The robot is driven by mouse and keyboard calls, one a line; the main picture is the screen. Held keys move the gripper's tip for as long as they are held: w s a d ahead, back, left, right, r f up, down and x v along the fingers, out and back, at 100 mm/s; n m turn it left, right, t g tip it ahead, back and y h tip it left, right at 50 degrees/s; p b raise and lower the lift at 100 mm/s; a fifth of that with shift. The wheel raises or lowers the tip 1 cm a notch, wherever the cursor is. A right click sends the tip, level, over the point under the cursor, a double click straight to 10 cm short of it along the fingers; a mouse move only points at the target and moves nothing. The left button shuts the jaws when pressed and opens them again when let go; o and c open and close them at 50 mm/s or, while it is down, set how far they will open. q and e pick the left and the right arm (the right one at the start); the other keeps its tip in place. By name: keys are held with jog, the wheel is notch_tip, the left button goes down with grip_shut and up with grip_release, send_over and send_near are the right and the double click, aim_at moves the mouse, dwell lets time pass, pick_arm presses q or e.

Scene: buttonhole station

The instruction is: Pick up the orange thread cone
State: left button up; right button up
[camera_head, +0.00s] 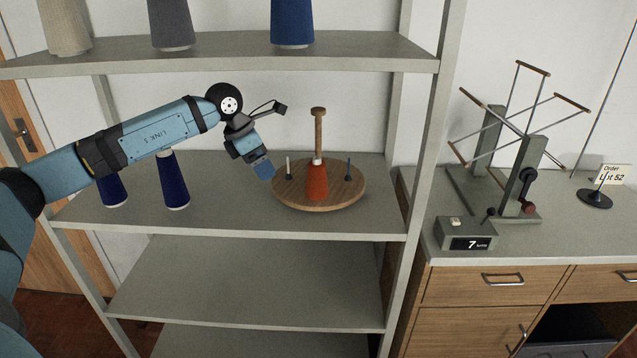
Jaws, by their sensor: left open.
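The orange thread cone (317,183) stands upright on a round wooden board (337,199) on the middle shelf. A tall wooden post with a knob (319,130) rises right behind the cone. My left gripper (264,169) is to the left of the cone, at the board's left edge in the picture. It points down and to the right and is open and empty, apart from the cone. My right gripper is not in view.
Two thin pins (289,168) (348,169) stand on the board either side of the cone. Dark blue cones (173,182) stand further left, under my left arm. The upper shelf (230,53) holds several cones overhead. A winder (515,170) stands on the right-hand counter.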

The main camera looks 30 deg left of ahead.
pick_arm(q)
jog(key=p, duration=0.2)
send_near(317, 168)
jog(key=x, duration=0.5)
jog(key=shift+w+a+f, duration=0.1)
jog(key=shift+w+a, duration=0.15)
jog(key=shift+w+d+f, duration=0.1)
jog(key=x, duration=0.5)
jog(key=c, duration=1)
